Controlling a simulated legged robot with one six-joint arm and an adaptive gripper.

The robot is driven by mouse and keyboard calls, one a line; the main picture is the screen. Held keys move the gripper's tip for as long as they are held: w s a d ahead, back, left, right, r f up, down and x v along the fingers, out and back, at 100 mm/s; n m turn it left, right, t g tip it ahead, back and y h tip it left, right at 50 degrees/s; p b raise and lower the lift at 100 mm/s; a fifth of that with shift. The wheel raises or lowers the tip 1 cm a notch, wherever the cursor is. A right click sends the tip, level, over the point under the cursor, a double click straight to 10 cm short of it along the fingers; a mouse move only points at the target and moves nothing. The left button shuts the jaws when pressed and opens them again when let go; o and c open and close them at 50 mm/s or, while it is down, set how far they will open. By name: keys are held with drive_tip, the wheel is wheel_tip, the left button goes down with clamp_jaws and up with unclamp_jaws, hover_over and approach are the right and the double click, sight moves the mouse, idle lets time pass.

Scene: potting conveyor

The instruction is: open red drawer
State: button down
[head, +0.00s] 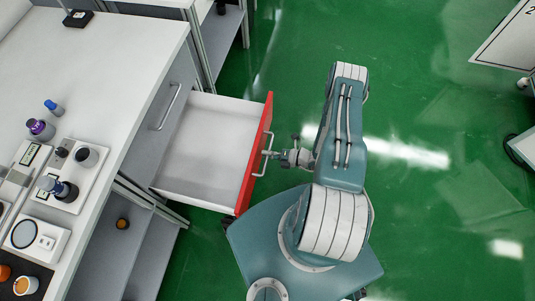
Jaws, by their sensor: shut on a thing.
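The red drawer (256,152) is pulled out from the white bench in the head view, and its pale inside (207,150) is in sight and looks empty. Its front panel is red and carries a light metal handle (268,143). My gripper (280,156) is at this handle, on the outer side of the red front, and is shut on it. The fingertips are small in the picture, and their exact hold on the handle is hard to make out.
The white bench top (110,70) holds several small bottles and devices at the left. A grey drawer front with its own handle (171,106) is beside the open drawer. Open shelves (120,240) lie below the bench. Green floor (430,100) is clear to the right.

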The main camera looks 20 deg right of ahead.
drive_tip(key=shift+f, duration=0.15)
drive_tip(key=c, duration=0.7)
unclamp_jaws()
drive_tip(key=shift+d, duration=0.2)
drive_tip(key=v, duration=1.2)
drive_tip(key=shift+d+f, duration=0.1)
drive_tip(key=shift+s, duration=0.1)
